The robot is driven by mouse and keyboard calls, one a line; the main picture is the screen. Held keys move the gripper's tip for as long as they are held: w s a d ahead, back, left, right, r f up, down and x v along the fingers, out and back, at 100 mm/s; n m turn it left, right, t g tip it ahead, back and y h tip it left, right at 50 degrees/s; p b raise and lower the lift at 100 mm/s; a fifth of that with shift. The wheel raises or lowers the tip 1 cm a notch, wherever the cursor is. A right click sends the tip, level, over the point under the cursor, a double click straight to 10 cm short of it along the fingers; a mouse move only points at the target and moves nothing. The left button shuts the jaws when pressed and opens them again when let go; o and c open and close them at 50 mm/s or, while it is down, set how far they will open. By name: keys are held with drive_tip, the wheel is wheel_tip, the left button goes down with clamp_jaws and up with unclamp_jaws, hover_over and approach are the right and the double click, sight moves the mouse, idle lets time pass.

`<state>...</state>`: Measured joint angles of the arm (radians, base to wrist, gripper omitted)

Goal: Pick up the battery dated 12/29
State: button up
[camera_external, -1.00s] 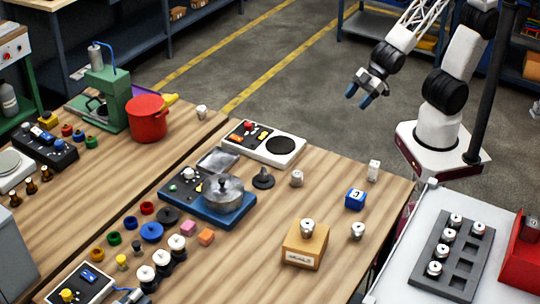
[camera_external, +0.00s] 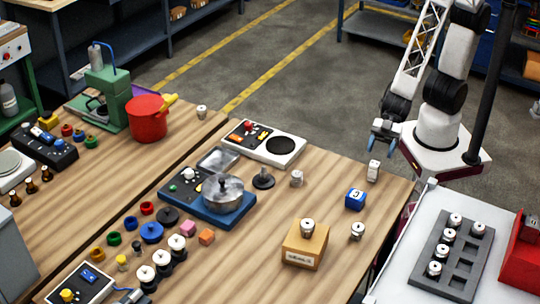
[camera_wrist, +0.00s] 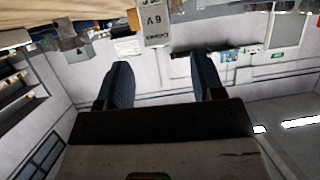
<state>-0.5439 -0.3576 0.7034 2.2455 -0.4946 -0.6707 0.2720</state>
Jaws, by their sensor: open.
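My gripper (camera_external: 384,141) is open and empty, just beyond and above that block. In the wrist view my two dark blue fingers (camera_wrist: 163,78) are spread apart, with the block beyond their tips and roughly between them.
A wooden box (camera_external: 304,245) carries another such piece. A grey tray (camera_external: 424,265) with several round pieces and a red bin (camera_external: 522,255) sit at right. The table's right edge is close.

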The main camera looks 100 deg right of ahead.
sight(375, 163)
drive_tip(key=shift+w+a, duration=0.1)
drive_tip(key=shift+x, duration=1.2)
drive_tip(key=shift+f, duration=0.15)
drive_tip(key=shift+x, duration=2.55)
drive_tip(key=c, duration=1)
drive_tip(key=shift+c, duration=0.2)
